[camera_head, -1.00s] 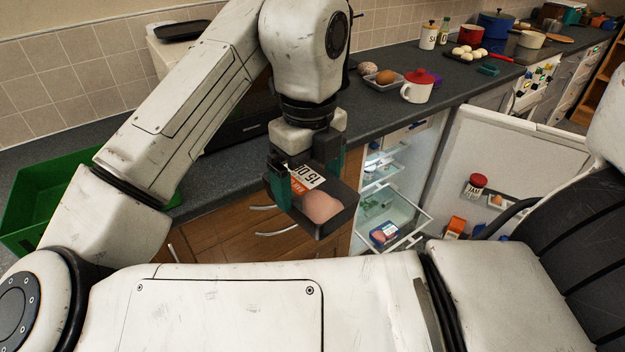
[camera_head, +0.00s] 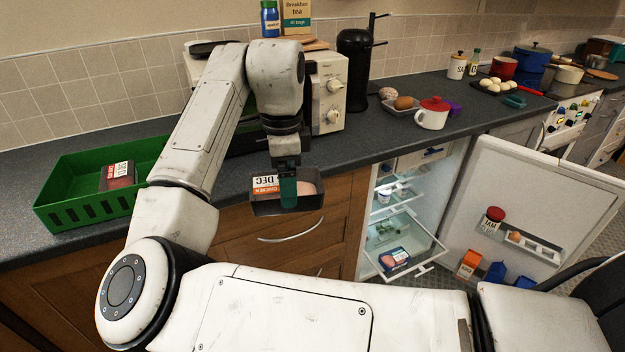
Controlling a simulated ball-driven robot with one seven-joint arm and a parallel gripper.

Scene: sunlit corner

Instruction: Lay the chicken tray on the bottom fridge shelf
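The chicken tray (camera_head: 309,200) is a dark tray with pink meat and a white and orange date label. My gripper (camera_head: 288,193) is shut on its near side and holds it in the air in front of the wooden cabinets, left of the fridge. The fridge (camera_head: 374,232) stands open under the counter, its white door (camera_head: 540,192) swung out to the right. A clear drawer or shelf (camera_head: 428,247) is pulled out low in the fridge. It holds a blue-edged pack (camera_head: 394,259) with pink contents. The fridge's very bottom is hard to make out.
A green crate (camera_head: 75,208) holding another labelled pack (camera_head: 118,175) stands on the counter at left. The door racks hold a jam jar (camera_head: 492,219) and cartons (camera_head: 496,273).

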